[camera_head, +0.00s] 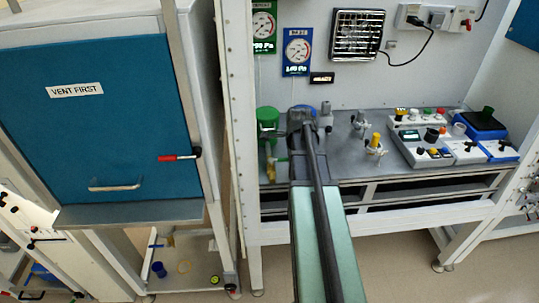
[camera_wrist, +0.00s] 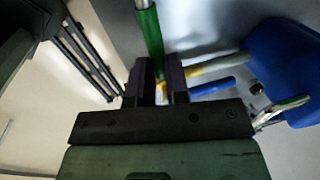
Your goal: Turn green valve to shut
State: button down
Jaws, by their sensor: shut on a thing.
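A green valve handle (camera_wrist: 149,35) runs down from the top of the wrist view, with a silvery end at its top. Its lower end is between the fingers of my gripper (camera_wrist: 161,85), which is shut on it. The fingers hide the handle's tip and the joint to the valve body. A yellow pipe piece (camera_wrist: 205,70) is just right of the fingers. In the head view, my gripper (camera_head: 300,118) is over the left part of the bench, and my arm hides most of the valve. A small green part (camera_head: 280,158) shows left of my arm.
A green-topped cylinder (camera_head: 268,118) stands close left of my gripper. A blue handle (camera_wrist: 212,87) and a large blue body (camera_wrist: 285,75) are close right in the wrist view. Right along the bench (camera_head: 340,165) stand a yellow-knobbed fitting (camera_head: 375,143) and a control box (camera_head: 420,145).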

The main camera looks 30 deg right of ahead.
jog(key=c, duration=1.1)
grip_release()
notch_tip(320, 180, up, 10)
jog(key=s+a+p, duration=0.1)
jog(key=s+p, duration=0.1)
jog(key=p, duration=0.8)
jog(key=shift+r+p, duration=0.25)
jog(key=shift+p, duration=0.05)
